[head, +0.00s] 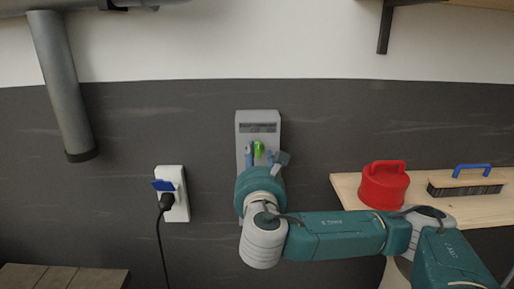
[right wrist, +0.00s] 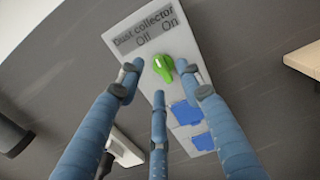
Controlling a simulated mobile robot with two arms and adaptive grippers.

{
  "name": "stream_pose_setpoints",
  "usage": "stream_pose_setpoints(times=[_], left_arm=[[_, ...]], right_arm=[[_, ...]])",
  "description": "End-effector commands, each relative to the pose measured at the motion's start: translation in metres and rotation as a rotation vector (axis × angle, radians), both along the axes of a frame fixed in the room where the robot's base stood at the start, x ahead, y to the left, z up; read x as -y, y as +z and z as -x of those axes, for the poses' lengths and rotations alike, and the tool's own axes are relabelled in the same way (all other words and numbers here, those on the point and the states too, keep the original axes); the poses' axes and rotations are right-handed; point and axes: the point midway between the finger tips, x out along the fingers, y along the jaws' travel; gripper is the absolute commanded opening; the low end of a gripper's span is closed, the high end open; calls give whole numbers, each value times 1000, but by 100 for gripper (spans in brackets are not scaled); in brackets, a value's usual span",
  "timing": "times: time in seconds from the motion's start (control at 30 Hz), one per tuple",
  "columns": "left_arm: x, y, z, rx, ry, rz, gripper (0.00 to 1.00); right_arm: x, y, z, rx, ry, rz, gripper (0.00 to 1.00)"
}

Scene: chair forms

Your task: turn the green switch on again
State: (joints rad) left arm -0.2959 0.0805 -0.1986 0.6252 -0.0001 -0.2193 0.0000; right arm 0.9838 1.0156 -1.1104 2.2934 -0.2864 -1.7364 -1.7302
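The green switch (head: 258,148) is a small knob on a grey wall panel (head: 258,116). It also shows in the right wrist view (right wrist: 163,68), below the panel's label (right wrist: 145,38), which reads "Dust collector", "Off" and "On". My right gripper (head: 262,158) is at the panel. In the wrist view its blue fingers (right wrist: 160,80) are spread, one on each side of the switch and one below. Gaps show between the fingertips and the knob; touch at the right fingertip is unclear. The gripper hides the panel's lower part in the head view. My left gripper is out of view.
Two blue covers (right wrist: 186,113) sit on the panel below the switch. A white socket (head: 178,210) with a black plug is to the left. On the right, a wooden shelf (head: 346,186) holds a red handled object (head: 384,188) and a blue-handled brush (head: 466,188).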

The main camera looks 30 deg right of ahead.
Motion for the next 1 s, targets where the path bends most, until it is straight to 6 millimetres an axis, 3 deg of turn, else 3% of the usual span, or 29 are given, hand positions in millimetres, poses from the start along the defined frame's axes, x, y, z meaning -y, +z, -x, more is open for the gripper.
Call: stream_pose_setpoints(times=[0.2,0.57,0.6,0.77,1.0], left_arm=[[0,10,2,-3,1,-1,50],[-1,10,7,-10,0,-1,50],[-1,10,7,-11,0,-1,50],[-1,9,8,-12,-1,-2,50],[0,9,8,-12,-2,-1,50]], right_arm=[[15,1,-24,-1,-1,-1,36],[18,-1,-30,0,1,-2,36],[18,-1,-30,0,1,-2,34],[18,-1,-30,0,2,-2,3],[17,-1,-30,5,3,-12,2]])
